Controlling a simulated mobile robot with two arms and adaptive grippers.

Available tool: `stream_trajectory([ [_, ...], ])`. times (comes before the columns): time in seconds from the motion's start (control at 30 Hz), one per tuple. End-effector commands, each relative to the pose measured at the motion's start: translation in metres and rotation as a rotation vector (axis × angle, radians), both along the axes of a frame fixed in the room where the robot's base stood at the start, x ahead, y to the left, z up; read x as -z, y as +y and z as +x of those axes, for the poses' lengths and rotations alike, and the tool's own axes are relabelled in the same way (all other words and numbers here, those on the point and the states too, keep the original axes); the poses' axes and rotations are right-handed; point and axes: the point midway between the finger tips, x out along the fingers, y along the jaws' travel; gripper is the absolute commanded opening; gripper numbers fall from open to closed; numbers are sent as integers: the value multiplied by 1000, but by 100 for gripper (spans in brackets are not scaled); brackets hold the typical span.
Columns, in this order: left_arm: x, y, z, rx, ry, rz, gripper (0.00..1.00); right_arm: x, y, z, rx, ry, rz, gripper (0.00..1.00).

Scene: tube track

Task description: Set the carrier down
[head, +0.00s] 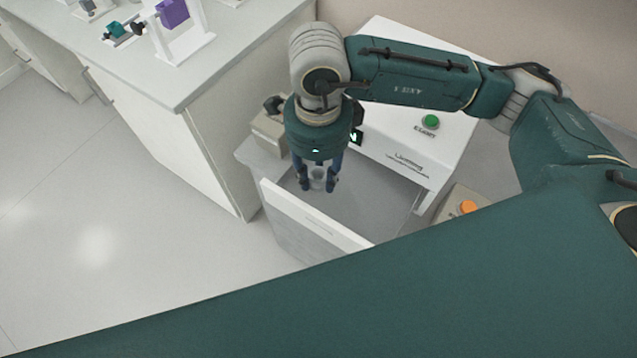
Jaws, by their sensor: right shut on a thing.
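My right gripper (318,186) points down over the open white drawer or bin (375,205). It is shut on a small pale carrier (318,177), which shows as a light, rounded piece between its two dark fingers. The carrier's lower part is hard to make out, and I cannot tell whether it touches anything beneath it. The drawer's white front panel (312,222) stands just in front of the fingers. My left gripper is not in view.
A white cabinet with a green button (431,121) stands behind the drawer. A beige box with an orange button (467,207) is to the right. A counter (160,85) at left holds a white stand with a purple block (172,13). The floor at left is clear.

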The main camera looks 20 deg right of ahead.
Motion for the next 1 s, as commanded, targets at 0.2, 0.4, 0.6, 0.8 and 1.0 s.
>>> stream_trajectory([
  [0.2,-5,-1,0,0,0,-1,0,20,0,0,1,2,1,5],
  [0.4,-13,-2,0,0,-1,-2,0,49,0,0,1,2,0,5],
  [0.6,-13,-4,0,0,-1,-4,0,58,0,0,-1,-2,1,5],
  [0.8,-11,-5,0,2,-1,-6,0,60,0,0,-1,-1,1,5],
  [1.0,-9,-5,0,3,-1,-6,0,61,0,0,-1,-1,1,48],
])
